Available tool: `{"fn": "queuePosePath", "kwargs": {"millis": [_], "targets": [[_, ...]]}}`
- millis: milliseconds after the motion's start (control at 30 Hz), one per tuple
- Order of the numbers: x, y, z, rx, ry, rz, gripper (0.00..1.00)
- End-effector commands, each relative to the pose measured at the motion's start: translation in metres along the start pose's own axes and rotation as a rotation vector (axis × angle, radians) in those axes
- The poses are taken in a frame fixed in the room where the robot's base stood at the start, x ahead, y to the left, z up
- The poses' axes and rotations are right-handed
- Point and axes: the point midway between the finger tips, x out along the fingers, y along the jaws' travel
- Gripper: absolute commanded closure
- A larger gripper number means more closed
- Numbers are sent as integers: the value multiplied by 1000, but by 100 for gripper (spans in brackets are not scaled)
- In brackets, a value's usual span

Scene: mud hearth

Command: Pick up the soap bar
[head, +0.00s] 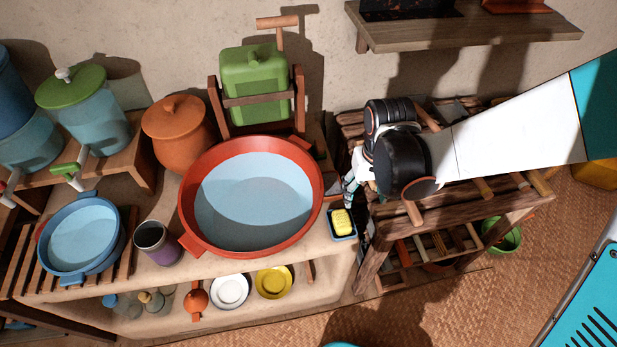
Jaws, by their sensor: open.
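A small yellow soap bar (343,222) lies in a blue soap dish (352,237) at the right end of the clay counter, just right of the big red basin. My gripper (349,194) is right above and behind the soap bar, pointing down toward it. Its fingers are small in the picture and partly hidden by my wrist; they hold nothing that I can see. I cannot tell from this view whether a fingertip touches the soap or the dish.
A large red basin (188,205) of water stands close left of the dish. A slatted wooden rack (455,217) is under my arm at the right. A wall shelf (480,35) is above. A dark cup (156,242) and a blue basin (119,247) stand farther left.

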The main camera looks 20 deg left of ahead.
Motion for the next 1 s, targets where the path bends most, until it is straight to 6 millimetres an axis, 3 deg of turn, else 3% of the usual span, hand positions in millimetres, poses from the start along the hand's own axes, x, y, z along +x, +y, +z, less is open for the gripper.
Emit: {"fn": "queuePosePath", "kwargs": {"millis": [33, 100, 233, 700, 1000], "targets": [[6, -20, -4, -38, -12, -1, 38], [10, -36, -6, -68, -27, -1, 38], [17, -51, -7, -96, -40, -1, 38], [93, -52, -5, -98, -42, -1, 38], [109, -52, -4, -98, -42, -1, 38]]}}
